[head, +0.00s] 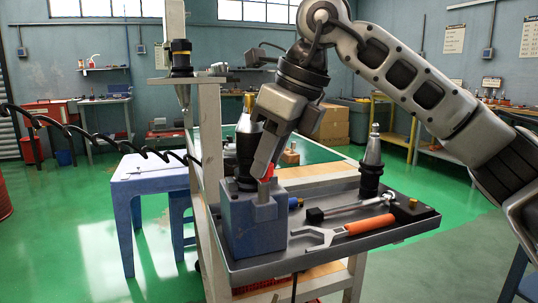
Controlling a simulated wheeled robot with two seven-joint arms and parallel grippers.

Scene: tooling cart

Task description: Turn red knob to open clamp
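The clamp is a blue-grey block (240,232) at the left end of the grey tray. A black tool holder (246,150) stands upright in it. Only a small part of the red knob (271,171) shows, above the block's right part; the rest is hidden by my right gripper. My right gripper (266,168) comes down from above, tilted, with its fingertips at the knob. One finger covers the other, so I cannot tell whether it grips the knob. My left gripper is not in view.
On the tray (385,238) lie an orange-handled wrench (345,229) and a black-headed hammer-like tool (345,208). A second tool holder (371,165) stands at the tray's back. A cart post (208,140) rises left of the clamp, and a black coiled hose (100,140) hangs left.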

